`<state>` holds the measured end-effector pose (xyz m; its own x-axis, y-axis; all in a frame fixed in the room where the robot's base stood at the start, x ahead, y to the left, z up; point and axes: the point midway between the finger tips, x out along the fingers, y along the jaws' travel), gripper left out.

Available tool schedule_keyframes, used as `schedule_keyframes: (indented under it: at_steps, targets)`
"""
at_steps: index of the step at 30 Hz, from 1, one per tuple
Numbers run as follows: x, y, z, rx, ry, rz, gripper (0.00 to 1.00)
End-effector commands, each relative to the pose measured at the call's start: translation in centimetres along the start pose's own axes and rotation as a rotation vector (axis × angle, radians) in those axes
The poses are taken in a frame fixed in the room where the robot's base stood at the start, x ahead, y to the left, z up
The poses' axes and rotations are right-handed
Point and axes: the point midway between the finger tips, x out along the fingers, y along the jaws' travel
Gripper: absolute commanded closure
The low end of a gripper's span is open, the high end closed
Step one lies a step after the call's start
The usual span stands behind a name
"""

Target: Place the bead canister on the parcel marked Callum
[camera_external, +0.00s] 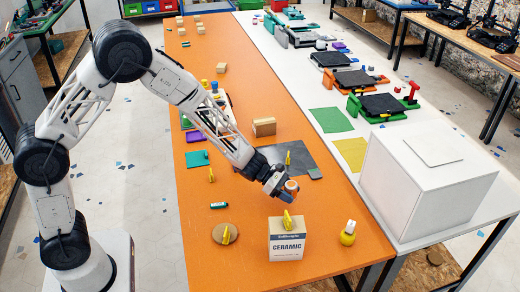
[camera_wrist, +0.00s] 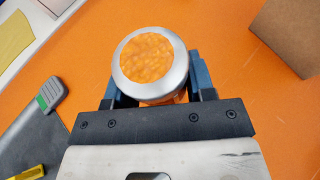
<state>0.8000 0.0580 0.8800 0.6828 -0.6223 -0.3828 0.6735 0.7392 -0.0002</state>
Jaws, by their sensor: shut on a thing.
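The bead canister (camera_wrist: 148,60) has a silver rim and shows orange beads through its round top in the wrist view. My gripper (camera_wrist: 150,92) is shut on it, with a blue-grey finger on each side. In the external view my gripper (camera_external: 283,188) holds the canister (camera_external: 291,186) above the orange table, just behind a carton labelled CERAMIC (camera_external: 288,246). A brown box (camera_external: 264,127) lies farther back. I can read the name Callum on no parcel. The canister's lower part is mostly hidden in the wrist view.
The orange table (camera_external: 335,225) has free room right of the carton. A yellow pear-shaped item (camera_external: 348,234) and a round cork-coloured disc (camera_external: 224,233) flank it. A dark mat (camera_external: 292,158) lies behind my gripper. A large white box (camera_external: 425,190) stands at right.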

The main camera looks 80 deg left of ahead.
Motion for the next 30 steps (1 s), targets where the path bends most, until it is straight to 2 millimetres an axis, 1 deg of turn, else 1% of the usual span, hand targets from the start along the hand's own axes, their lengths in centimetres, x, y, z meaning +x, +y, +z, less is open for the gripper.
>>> schedule_keyframes:
  at_steps: [11,17,23,30]
  targets:
    - [-0.2,0.3,0.0,0.0,-0.001,0.002,0.76]
    - [-1.3,1.6,-0.1,-0.002,-0.005,0.009,0.76]
    - [-3.9,4.5,-0.3,-0.005,-0.012,0.023,0.76]
    - [-8.3,8.8,-0.8,-0.011,-0.021,0.045,0.76]
